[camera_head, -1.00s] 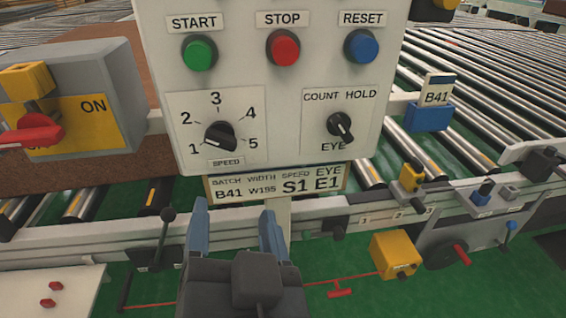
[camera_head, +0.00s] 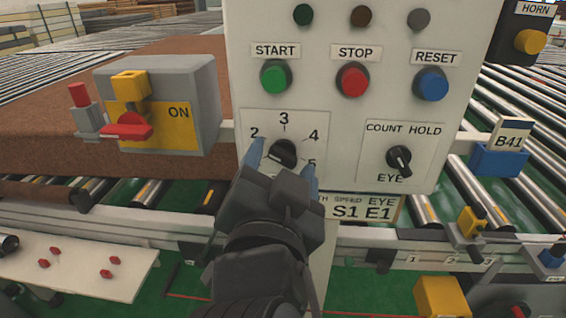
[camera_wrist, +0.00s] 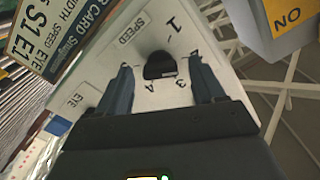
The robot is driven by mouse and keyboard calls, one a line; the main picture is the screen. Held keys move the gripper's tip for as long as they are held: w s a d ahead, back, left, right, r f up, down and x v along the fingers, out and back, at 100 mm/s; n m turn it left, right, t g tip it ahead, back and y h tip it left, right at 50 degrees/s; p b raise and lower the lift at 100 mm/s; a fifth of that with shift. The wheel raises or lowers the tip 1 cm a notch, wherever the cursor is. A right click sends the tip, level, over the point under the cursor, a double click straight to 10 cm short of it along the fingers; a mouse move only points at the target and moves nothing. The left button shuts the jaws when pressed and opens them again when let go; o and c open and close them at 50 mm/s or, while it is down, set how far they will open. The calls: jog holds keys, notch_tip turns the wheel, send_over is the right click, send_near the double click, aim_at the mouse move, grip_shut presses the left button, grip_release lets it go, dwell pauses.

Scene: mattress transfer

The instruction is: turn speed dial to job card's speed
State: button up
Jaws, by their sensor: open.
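The black speed dial (camera_head: 283,153) sits on a white plate marked 1 to 5 on the control panel. It also shows in the wrist view (camera_wrist: 159,66); I cannot tell surely which number its pointer faces. The job card (camera_head: 362,208) under the panel reads S1 and E1, its left part hidden by my gripper; it also shows in the wrist view (camera_wrist: 45,38). My gripper (camera_head: 281,168) is open in front of the dial. In the wrist view its blue fingers (camera_wrist: 161,82) stand on either side of the dial, apart from it. The 1 is hidden in the head view.
Right of the dial is the count-hold/eye knob (camera_head: 399,159). Above are the start (camera_head: 275,76), stop (camera_head: 353,80) and reset (camera_head: 431,84) buttons. A grey switch box (camera_head: 190,110) with a red handle stands left. A rail with levers runs below the panel.

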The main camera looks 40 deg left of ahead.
jog(key=shift+w, duration=0.1)
jog(key=c, duration=1.1)
jog(key=shift+o, duration=0.2)
jog(key=shift+n, duration=0.3)
jog(key=n+p, duration=0.1)
jog(key=n, duration=0.1)
jog(key=shift+r+n, duration=0.1)
jog(key=shift+n, duration=0.2)
jog(key=n+p, duration=0.2)
jog(key=n, duration=0.1)
jog(key=shift+n, duration=0.3)
jog(key=n+p, duration=0.2)
jog(key=n, duration=0.3)
jog(key=shift+p, duration=0.3)
jog(key=shift+n, duration=0.3)
